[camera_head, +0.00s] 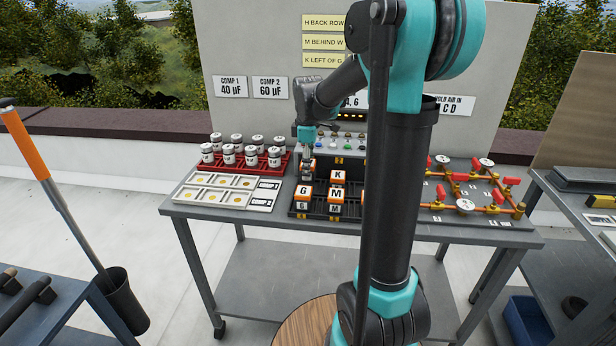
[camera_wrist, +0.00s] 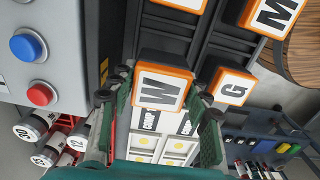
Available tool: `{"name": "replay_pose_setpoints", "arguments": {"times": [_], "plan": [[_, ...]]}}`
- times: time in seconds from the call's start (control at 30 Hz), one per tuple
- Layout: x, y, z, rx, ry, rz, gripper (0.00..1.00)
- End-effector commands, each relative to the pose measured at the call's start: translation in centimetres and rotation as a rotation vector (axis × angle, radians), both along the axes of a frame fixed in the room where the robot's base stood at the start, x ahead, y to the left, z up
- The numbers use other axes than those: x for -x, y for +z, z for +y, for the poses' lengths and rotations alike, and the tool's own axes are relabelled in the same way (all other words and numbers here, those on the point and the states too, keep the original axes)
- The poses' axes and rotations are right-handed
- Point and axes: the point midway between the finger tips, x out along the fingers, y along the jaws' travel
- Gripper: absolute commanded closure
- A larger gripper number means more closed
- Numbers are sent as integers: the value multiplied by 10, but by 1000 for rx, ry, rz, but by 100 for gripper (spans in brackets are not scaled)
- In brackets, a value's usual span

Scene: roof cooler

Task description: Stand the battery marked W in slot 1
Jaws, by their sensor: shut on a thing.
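The battery marked W (camera_wrist: 160,86) is orange and white and sits between the green fingers of my gripper (camera_wrist: 167,120) in the wrist view. In the head view my gripper (camera_head: 307,168) points down at the back left of the black battery rack (camera_head: 318,217), behind the G battery (camera_head: 304,193) and left of the K battery (camera_head: 338,177). My gripper is shut on the W battery. Its underside is hidden, so I cannot tell whether it rests in the slot. The M battery (camera_head: 336,195) stands right of G. The slot 1 mark is hidden.
A red rack of white capacitors (camera_head: 240,160) and a pale tray (camera_head: 222,190) stand left of the battery rack. A grey box with coloured buttons (camera_wrist: 35,70) is close to my gripper. Copper pipes with red valves (camera_head: 470,192) lie at the right. My arm hides part of the bench.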

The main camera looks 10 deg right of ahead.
Motion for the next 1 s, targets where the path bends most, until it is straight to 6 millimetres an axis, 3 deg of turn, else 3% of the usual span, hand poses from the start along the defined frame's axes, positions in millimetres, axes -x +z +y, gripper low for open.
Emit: {"name": "replay_pose_setpoints", "arguments": {"times": [0.23, 0.67, 0.7, 0.73, 1.0], "plan": [[0, -31, 0, 0, 0, 0, 94], [0, -37, 0, 0, 0, 0, 94], [0, -37, 0, 0, 0, 0, 48], [0, -36, 0, 0, 0, 0, 44], [0, -36, 0, 0, 0, 0, 44]]}}
